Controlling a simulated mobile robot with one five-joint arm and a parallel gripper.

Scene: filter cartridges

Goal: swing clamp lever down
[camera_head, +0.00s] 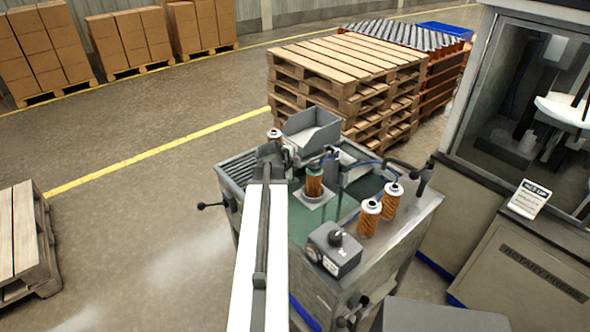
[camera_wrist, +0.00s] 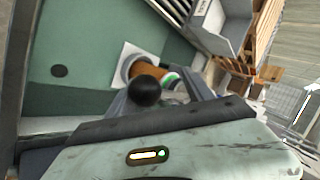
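An orange filter cartridge (camera_head: 314,182) stands in a pale square seat on the green bench top. It also shows in the wrist view (camera_wrist: 152,71), with a white and green end. A black ball knob (camera_wrist: 145,92), apparently the clamp lever's end, lies in front of it in the wrist view, between the fingers of my gripper (camera_wrist: 165,92). The fingers look apart; I cannot tell whether they touch the knob. In the head view my gripper (camera_head: 270,160) is left of the seated cartridge, and my arm hides part of the bench. The lever's arm is not clear.
Two orange cartridges (camera_head: 369,217) (camera_head: 391,200) stand on the right of the bench, and another (camera_head: 274,136) behind my gripper. A grey control box (camera_head: 333,249) sits at the front. A grey bin (camera_head: 312,134) is at the back, before stacked pallets (camera_head: 345,75).

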